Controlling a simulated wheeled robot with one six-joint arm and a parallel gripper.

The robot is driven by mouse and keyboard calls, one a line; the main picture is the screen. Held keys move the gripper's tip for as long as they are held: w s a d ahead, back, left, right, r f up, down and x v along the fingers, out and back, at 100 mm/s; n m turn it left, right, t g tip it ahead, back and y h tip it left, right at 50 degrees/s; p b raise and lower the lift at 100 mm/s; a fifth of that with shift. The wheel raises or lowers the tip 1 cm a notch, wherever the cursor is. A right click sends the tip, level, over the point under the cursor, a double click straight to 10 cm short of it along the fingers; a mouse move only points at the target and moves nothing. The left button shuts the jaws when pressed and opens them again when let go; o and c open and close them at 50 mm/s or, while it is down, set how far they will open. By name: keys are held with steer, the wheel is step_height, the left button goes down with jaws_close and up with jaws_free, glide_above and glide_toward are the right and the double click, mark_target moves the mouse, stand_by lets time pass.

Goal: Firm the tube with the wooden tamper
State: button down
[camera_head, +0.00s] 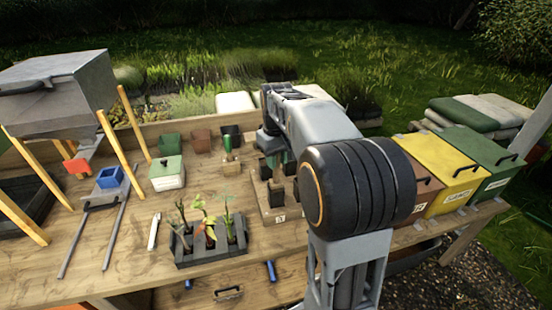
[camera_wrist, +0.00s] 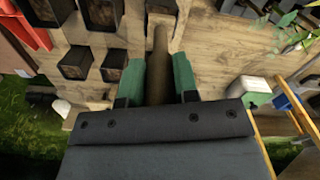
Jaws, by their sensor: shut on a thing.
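My gripper (camera_wrist: 159,80) is shut on the wooden tamper (camera_wrist: 159,62), a brown round rod between its green fingers. In the head view my gripper (camera_head: 272,143) is over the back of the board with the tubes; my arm hides part of it. The tubes are dark square pots. One tube (camera_head: 277,190) stands at the front of the board (camera_head: 269,217), with others behind it. In the wrist view tubes (camera_wrist: 76,63) and (camera_wrist: 114,66) stand left of the tamper. The tamper's far end is near a pale-edged opening; I cannot tell whether they touch.
A black tray of seedlings (camera_head: 210,253) stands at the front. A white box with a green lid (camera_head: 167,173) and a wooden block (camera_head: 231,168) are left of the board. Lidded bins (camera_head: 440,170) stand at the right. Bare tabletop lies at front left (camera_head: 140,265).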

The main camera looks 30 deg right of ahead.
steer(key=shift+f, duration=0.3)
steer(key=shift+f+b, duration=0.4)
steer(key=shift+b, duration=0.05)
steer(key=shift+f, duration=0.95)
stand_by(2.5)
steer(key=shift+r, duration=0.1)
steer(key=shift+r+p, duration=4.6)
steer(key=shift+r, duration=0.95)
